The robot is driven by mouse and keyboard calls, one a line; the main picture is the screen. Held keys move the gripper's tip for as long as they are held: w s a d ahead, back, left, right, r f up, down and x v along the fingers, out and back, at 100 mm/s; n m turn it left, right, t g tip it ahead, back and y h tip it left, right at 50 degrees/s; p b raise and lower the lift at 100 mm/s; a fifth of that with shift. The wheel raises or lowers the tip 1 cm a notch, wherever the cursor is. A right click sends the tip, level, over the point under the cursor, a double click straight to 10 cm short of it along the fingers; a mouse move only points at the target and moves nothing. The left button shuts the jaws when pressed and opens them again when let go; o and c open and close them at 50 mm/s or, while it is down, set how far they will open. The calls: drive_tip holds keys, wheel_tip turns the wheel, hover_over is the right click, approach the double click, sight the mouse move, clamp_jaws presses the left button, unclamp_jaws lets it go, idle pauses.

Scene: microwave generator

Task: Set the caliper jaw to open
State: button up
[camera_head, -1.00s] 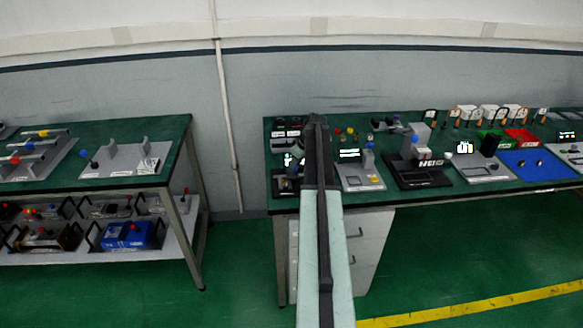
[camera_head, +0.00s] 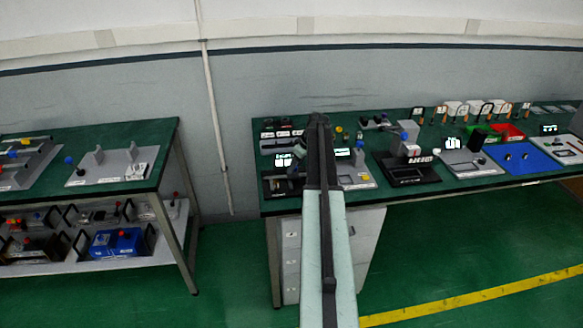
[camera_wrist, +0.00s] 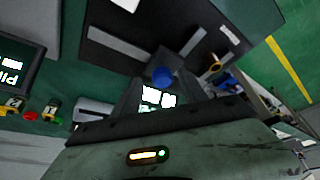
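I cannot tell for sure which fixture carries the caliper jaw. One candidate is a grey plate (camera_head: 108,176) with upright grey blocks and a blue ball knob (camera_head: 69,160), on the left bench in the head view. Another blue knob (camera_head: 360,144) stands on a grey unit with a lit display, just right of my arm on the right bench. My gripper (camera_head: 318,118) is at the far end of my arm, over the right bench; its fingers are too small and dark to read. The wrist view shows a blue ball (camera_wrist: 162,77) above lit white and green labels.
The right bench (camera_head: 262,205) holds a black fixture (camera_head: 405,170), a blue mat (camera_head: 524,162) and red and green bins. The left bench has a lower shelf with a blue box (camera_head: 118,243). Green floor between the benches is clear.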

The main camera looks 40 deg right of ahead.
drive_tip(key=p+v, duration=0.7)
drive_tip(key=shift+r, duration=0.35)
drive_tip(key=shift+s, duration=0.15)
